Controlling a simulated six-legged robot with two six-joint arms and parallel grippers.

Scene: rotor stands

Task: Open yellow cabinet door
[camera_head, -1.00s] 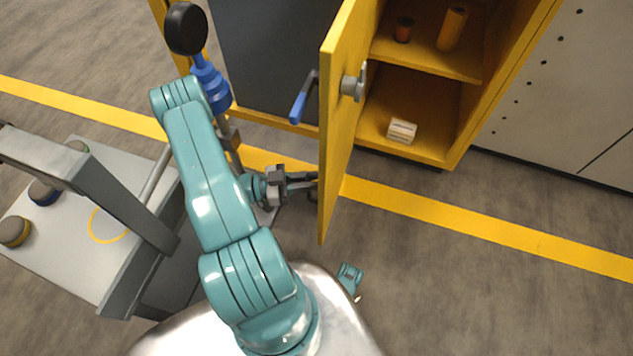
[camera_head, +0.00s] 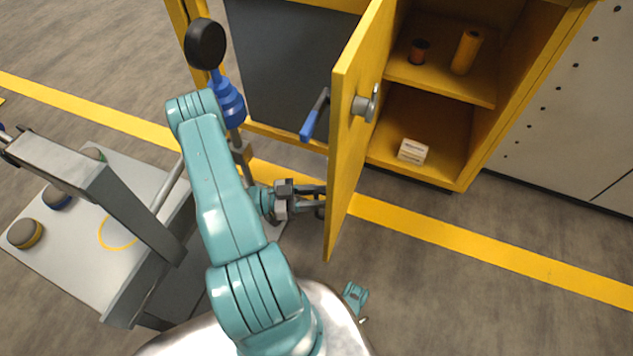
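The yellow cabinet (camera_head: 480,158) stands at the upper right with its yellow door (camera_head: 345,170) swung wide open, seen nearly edge-on. A blue-tipped lever handle (camera_head: 316,114) is on the door's outer face, and a grey latch (camera_head: 366,103) is on its inner face. My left gripper (camera_head: 318,201) is beside the lower outer face of the door, below the handle and away from it. Its tips are at or very close to the panel; contact is unclear. The finger gap is too small to judge. My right gripper is not in view.
The cabinet shelves hold a dark red cylinder (camera_head: 419,51), an orange cylinder (camera_head: 466,52) and a small white box (camera_head: 412,150). A grey console (camera_head: 65,238) with round buttons stands at left. The floor right of the door is clear, crossed by a yellow line (camera_head: 470,242).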

